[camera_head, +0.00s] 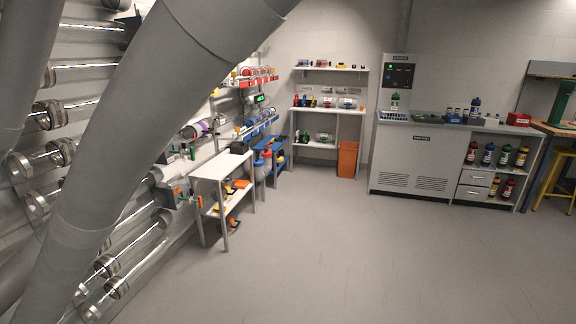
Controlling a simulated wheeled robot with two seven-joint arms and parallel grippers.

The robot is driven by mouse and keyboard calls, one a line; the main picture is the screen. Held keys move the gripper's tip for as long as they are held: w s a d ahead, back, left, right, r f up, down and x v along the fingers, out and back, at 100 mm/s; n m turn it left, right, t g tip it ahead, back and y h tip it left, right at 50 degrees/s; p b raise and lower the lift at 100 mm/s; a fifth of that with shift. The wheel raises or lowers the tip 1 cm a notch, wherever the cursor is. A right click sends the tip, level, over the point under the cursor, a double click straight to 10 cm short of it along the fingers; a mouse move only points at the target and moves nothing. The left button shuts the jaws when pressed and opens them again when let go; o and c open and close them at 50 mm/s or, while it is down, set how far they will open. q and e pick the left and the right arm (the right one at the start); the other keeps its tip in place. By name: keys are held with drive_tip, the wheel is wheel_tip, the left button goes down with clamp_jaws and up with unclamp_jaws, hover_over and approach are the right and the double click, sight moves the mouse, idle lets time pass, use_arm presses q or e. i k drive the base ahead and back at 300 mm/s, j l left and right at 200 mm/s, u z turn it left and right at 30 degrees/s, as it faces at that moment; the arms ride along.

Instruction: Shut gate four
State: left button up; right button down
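Clear tubes with metal collars (52,156) run along the wall at the left. Small parts with coloured handles sit near their right ends: a green one (193,152) and an orange one (199,201). They are too small for me to read any number, so I cannot tell which is gate four, or whether it is open or shut. A thick grey pipe (130,130) crosses in front and hides part of the tubes. Neither of my grippers is in view.
A white table (222,165) stands by the left wall. Behind are shelves (330,108), an orange bin (348,158) and a grey cabinet (415,160) with bottles on its right-hand shelves. A yellow stool (556,185) is at far right. The middle floor (350,255) is clear.

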sight(182, 152)
drive_tip(key=i+z, duration=0.25)
drive_tip(key=i, duration=1)
drive_tip(key=i+j+u, duration=0.15)
drive_tip(key=i+u, duration=0.75)
drive_tip(key=i+l+u, duration=0.3)
drive_tip(key=i+u, duration=0.15)
drive_tip(key=i, duration=0.05)
